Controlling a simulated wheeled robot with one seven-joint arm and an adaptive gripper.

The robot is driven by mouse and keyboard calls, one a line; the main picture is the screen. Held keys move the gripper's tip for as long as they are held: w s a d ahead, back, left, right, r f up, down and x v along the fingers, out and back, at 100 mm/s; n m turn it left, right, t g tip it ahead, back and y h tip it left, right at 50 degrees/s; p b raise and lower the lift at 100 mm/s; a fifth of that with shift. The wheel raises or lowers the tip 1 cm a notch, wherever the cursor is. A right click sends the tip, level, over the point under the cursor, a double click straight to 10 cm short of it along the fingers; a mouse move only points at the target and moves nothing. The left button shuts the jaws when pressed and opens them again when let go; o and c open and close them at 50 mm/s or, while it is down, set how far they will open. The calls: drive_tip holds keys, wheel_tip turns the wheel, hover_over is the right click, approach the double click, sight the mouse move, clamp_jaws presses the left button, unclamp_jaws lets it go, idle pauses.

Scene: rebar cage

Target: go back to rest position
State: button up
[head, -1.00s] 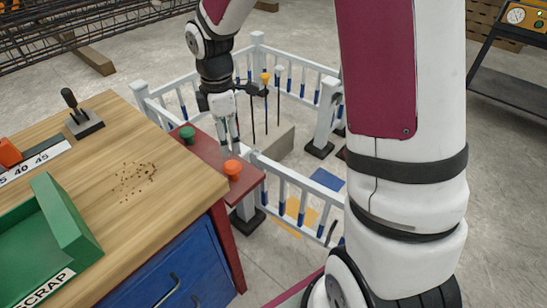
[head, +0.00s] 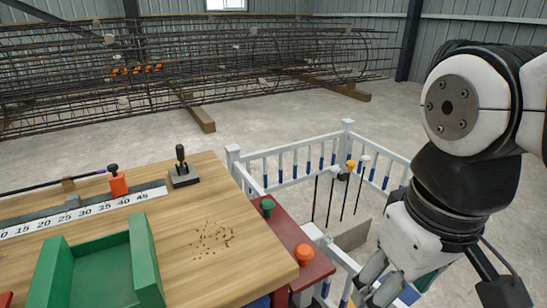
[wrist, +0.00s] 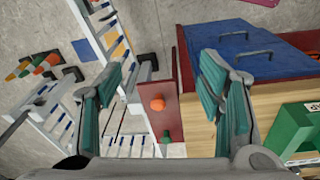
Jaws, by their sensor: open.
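My gripper (head: 375,285) is at the lower right of the head view, pointing down, with its arm folded close to the camera. In the wrist view my gripper (wrist: 165,75) has its two teal-padded fingers spread wide with nothing between them. Below lies the red ledge (wrist: 187,112) with an orange knob (wrist: 157,104) and a green knob (wrist: 166,137). In the head view the orange knob (head: 304,254) and green knob (head: 267,206) sit on the same red ledge (head: 286,228), left of my gripper and apart from it.
The wooden bench (head: 205,275) fills the lower left, with a green tray (head: 148,265), a ruler strip (head: 85,213) and an orange block (head: 118,184). A white fence (head: 290,162) encloses upright rods.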

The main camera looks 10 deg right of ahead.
drive_tip(key=s, duration=0.1)
drive_tip(key=s+m, duration=0.1)
drive_tip(key=s, duration=0.1)
drive_tip(key=shift+s+a+f+m+y, duration=0.2)
drive_tip(key=shift+f+m+y, duration=0.1)
idle(0.3)
wheel_tip(320, 180, up, 17)
drive_tip(key=t+p, duration=0.3)
drive_tip(key=p, duration=1.2)
